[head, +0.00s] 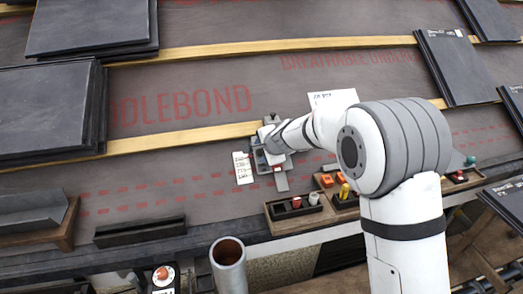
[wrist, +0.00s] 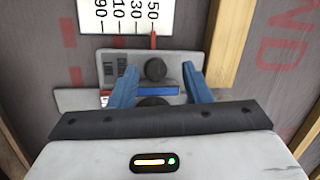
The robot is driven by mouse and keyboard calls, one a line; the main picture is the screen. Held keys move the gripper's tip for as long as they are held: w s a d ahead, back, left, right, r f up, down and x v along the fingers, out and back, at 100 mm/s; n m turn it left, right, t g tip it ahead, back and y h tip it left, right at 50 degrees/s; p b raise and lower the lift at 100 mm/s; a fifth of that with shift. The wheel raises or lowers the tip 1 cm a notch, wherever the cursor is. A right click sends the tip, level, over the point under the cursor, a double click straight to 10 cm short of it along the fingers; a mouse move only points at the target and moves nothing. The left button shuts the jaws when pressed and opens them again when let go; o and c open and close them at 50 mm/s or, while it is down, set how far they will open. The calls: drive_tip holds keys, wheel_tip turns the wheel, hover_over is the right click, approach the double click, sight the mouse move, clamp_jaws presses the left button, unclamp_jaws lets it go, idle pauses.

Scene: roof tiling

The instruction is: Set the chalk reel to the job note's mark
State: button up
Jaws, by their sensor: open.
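The chalk reel (wrist: 110,62) is a grey plate with a dark round knob (wrist: 155,69), seen in the wrist view; a second dark round part shows partly behind my gripper. A red pointer (wrist: 153,40) reaches the white scale card (wrist: 125,15) near the number ending in 50. The card also shows in the head view (head: 243,168), left of the reel. My gripper (wrist: 159,76) is open, with one blue finger on each side of the knob; contact is unclear. The white job note (head: 332,98) lies behind my arm, partly covered, its writing unreadable.
Wooden battens (head: 190,137) cross the grey underlay. Stacked slates (head: 45,110) lie at left and more (head: 455,65) at right. Trays with small coloured parts (head: 297,206) and a metal tube (head: 228,262) stand along the front edge. Underlay left of the scale card is clear.

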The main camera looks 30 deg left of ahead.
drive_tip(key=p+v, duration=0.1)
drive_tip(key=v, duration=0.6)
drive_tip(key=shift+s+d+r, duration=0.15)
drive_tip(key=shift+d+r, duration=0.1)
drive_tip(key=shift+r, duration=0.05)
drive_tip(key=s+d+r+n+h+p, duration=0.1)
drive_tip(key=s+d+r+n+p, duration=0.15)
drive_tip(key=d+r+p, duration=0.6)
drive_tip(key=s+d+r+n+h+p, duration=0.1)
drive_tip(key=s+d+r+p, duration=0.2)
drive_tip(key=d+r+p, duration=0.55)
drive_tip(key=s+d+r+n+g+h+p, duration=0.1)
drive_tip(key=s+d+r+p, duration=0.5)
drive_tip(key=d, duration=0.7)
drive_tip(key=s+d+r+n+g+h+p, duration=0.1)
drive_tip(key=s+d+r+n+h+p, duration=0.2)
drive_tip(key=s+d+r+p, duration=0.4)
drive_tip(key=s+d+r+h, duration=0.1)
drive_tip(key=s+d+r, duration=0.2)
drive_tip(key=s+d, duration=0.3)
drive_tip(key=shift+s+r+g, duration=0.2)
drive_tip(key=shift+r+g, duration=0.2)
